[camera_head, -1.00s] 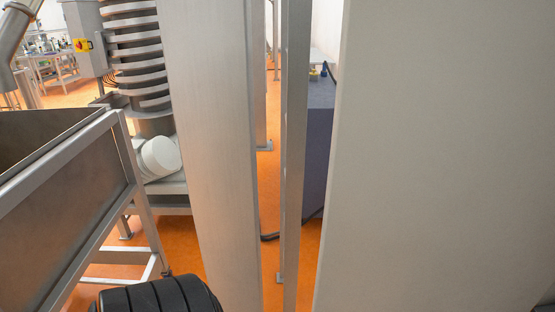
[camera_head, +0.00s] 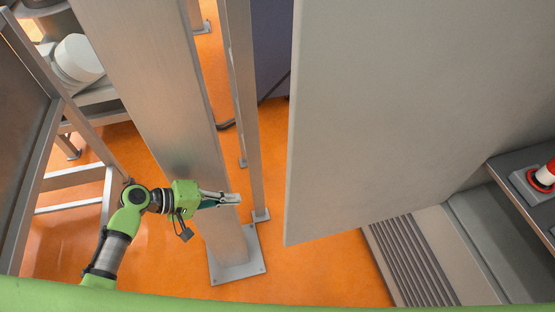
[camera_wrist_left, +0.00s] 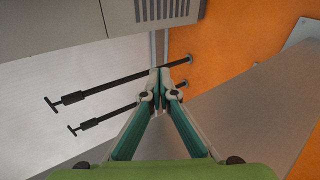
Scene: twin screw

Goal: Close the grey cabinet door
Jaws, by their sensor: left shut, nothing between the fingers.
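The grey cabinet door (camera_head: 410,110) is a large flat panel on the right of the head view. It stands open, with its free edge on the left, and floor and a ribbed panel show below it. My left gripper (camera_head: 238,198) is in front of a steel post, left of the door's free edge and apart from it. Its fingertips meet in the left wrist view (camera_wrist_left: 159,77), shut with nothing between them. The door cannot be made out for sure in the wrist view. My right gripper is not in view.
A wide steel post (camera_head: 165,90) on a bolted base plate (camera_head: 254,262) stands beside my left gripper, with a thinner post (camera_head: 243,110) behind. A ribbed panel (camera_head: 410,260) and a shelf with a red-and-white item (camera_head: 541,178) are at right. Orange floor lies between post and door.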

